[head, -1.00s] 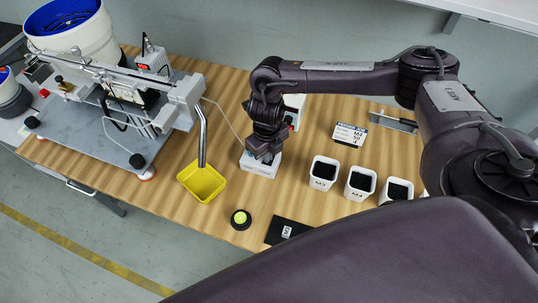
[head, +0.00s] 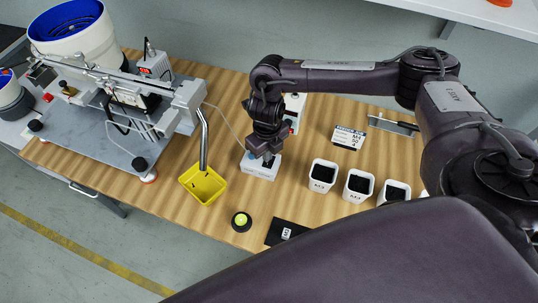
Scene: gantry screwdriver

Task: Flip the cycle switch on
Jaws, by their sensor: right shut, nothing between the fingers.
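A small white box (head: 262,170) stands on the wooden table, with a cable running from it toward the machine; it may be the cycle switch's box. My right gripper (head: 266,158) points down over this box, its fingers shut and empty. The fingertips are at the top of the box, and I cannot tell whether they touch it. The gripper hides most of the top, so the switch lever and its position cannot be seen. A bit of blue shows at the top's left edge. My left gripper is not in view.
The gantry machine (head: 95,125) with its white and blue bowl (head: 75,40) stands at left. A yellow tray (head: 212,193) with small dark marks inside sits below its chute. White bins (head: 322,176), a sign (head: 348,138) and a black-and-yellow round button (head: 241,221) lie around.

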